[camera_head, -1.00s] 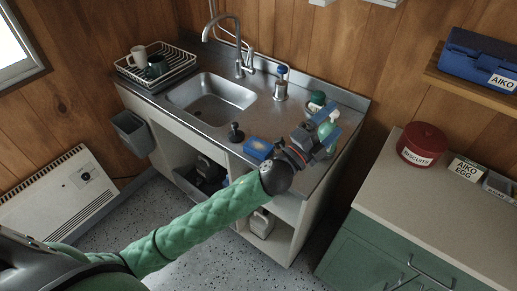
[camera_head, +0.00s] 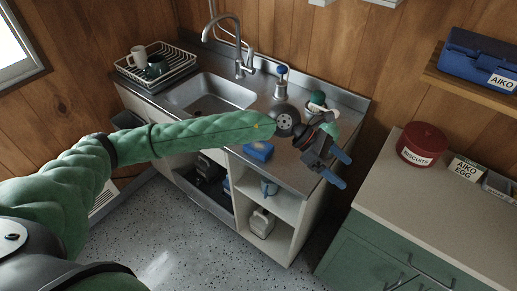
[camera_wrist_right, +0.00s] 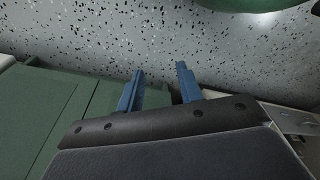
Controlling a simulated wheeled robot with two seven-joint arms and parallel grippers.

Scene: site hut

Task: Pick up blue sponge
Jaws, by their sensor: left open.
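The blue sponge (camera_head: 259,151) lies on the steel counter, right of the sink and near the front edge. My left arm reaches across just in front of and above it and partly hides it. My left gripper (camera_head: 341,170) is open and empty, to the right of the sponge, over the front right part of the counter. My right gripper (camera_wrist_right: 157,88) shows only in the right wrist view. Its two blue fingers are apart with nothing between them, above the speckled floor and beside green cabinet fronts.
A blue-topped dispenser (camera_head: 281,82) and a green-capped bottle (camera_head: 317,99) stand near the counter's back. The sink (camera_head: 211,93) and dish rack (camera_head: 156,65) are to the left. A red biscuit tin (camera_head: 421,144) stands on the right cabinet. Open shelves lie below the counter.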

